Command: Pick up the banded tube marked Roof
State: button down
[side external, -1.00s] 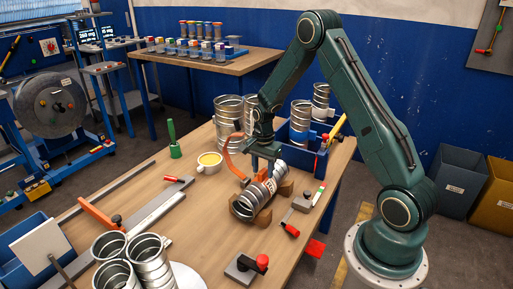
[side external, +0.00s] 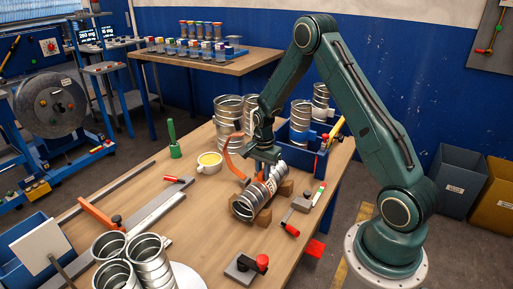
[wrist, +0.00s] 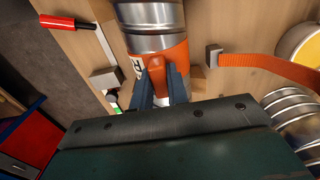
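The banded tube (side external: 249,205) is a ribbed silver spiral duct piece, lying tilted at the wooden cradle (side external: 264,219). In the wrist view the tube (wrist: 153,15) has an orange band (wrist: 177,55) and a white label (wrist: 137,67) showing an "R"; the rest of the label is hidden. My gripper (side external: 267,166) is over the tube's upper part. In the wrist view its two fingers (wrist: 163,84) are closed in on either side of an orange raised part of the band, apparently touching it. Whether the tube is clear of the cradle is hard to tell.
A yellow-filled cup (side external: 209,162) and an orange curved strap (side external: 232,158) are left of the tube. Tall ducts (side external: 228,113) and a blue bin (side external: 303,152) stand behind. Red-handled tools (side external: 291,229) lie to the right. More ducts (side external: 148,258) stand at front left.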

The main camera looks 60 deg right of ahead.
dwell(0.4)
notch_tip(320, 180, up, 20)
dwell(0.8)
dwell(0.5)
